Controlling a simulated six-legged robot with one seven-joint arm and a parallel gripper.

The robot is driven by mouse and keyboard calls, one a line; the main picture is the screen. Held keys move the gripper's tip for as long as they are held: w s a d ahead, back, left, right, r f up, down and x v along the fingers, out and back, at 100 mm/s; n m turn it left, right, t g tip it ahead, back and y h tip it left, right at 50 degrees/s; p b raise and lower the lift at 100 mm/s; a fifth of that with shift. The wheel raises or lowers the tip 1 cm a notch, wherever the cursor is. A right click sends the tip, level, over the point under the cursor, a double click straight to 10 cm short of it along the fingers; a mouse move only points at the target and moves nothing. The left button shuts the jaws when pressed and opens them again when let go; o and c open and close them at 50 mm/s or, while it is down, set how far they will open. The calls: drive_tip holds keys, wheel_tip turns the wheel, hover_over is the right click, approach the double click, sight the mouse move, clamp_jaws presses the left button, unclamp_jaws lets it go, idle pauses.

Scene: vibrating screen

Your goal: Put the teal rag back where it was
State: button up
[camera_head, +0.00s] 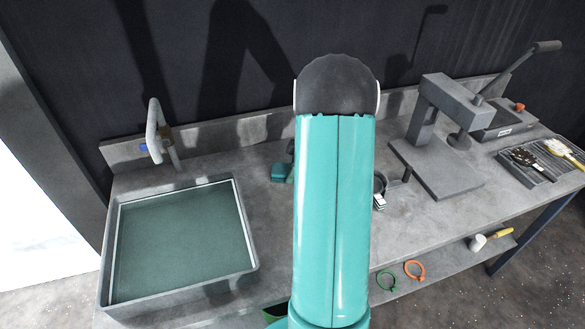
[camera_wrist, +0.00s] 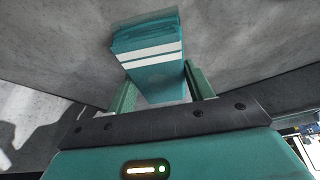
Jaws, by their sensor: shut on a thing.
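The teal rag (camera_wrist: 152,75) is a folded, layered block with two white stripes, seen in the wrist view. My gripper (camera_wrist: 159,76) is shut on it, with one green finger on each side. The rag reaches out past the fingertips over a grey surface. I cannot tell whether it touches that surface. In the head view my arm hides the gripper and most of the middle of the counter. A small teal shape (camera_head: 280,172) shows just left of my arm there; I cannot tell what it is.
Small white items (camera_head: 379,201) are right of my arm.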

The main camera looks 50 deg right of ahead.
drive_tip(key=o, duration=0.9)
drive_tip(key=shift+f, duration=0.1)
